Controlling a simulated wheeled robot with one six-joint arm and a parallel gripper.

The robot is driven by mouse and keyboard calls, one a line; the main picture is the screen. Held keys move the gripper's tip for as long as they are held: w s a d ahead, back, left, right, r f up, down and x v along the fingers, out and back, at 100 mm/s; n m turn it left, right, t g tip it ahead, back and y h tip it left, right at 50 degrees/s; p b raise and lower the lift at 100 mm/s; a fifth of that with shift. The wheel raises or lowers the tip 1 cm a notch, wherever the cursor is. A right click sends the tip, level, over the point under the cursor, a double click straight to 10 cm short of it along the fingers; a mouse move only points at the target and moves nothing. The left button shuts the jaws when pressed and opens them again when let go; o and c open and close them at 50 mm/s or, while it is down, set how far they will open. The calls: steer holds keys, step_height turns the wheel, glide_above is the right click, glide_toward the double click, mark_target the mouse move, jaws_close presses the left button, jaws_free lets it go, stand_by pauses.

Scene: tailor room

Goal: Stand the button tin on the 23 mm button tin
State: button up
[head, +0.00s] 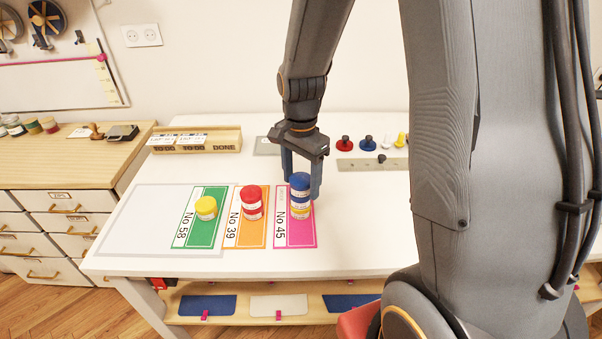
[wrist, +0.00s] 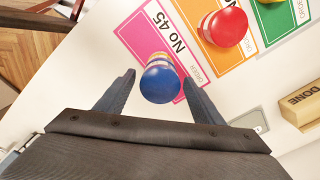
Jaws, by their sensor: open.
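A blue-lidded button tin (head: 300,181) stands upright on a yellow tin (head: 300,212) on the pink No 45 card (head: 281,232). The wrist view shows the blue lid (wrist: 160,84) from above, with the yellow tin mostly hidden beneath it. My gripper (head: 302,190) is open and low around the blue tin. In the wrist view its two fingers (wrist: 158,80) stand on either side of the blue lid, with a visible gap at each side. I cannot read which tin is marked 23 mm.
A red tin (head: 251,203) is on the orange No 39 card, and a yellow-lidded tin (head: 206,208) on the green No 58 card. A wooden DONE tray (head: 210,141) is at the back left. Several small coloured pieces, including a blue one (head: 366,143), are at the back right.

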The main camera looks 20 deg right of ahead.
mark_target(301, 178)
step_height(301, 178, up, 11)
steer(key=b, duration=0.3)
steer(key=s+f+n+t, duration=0.1)
steer(key=s+f+n, duration=0.8)
steer(key=n, duration=0.3)
steer(key=shift+s+a+n+t, duration=0.2)
steer(key=shift+n+t, duration=0.1)
steer(key=shift+t, duration=0.1)
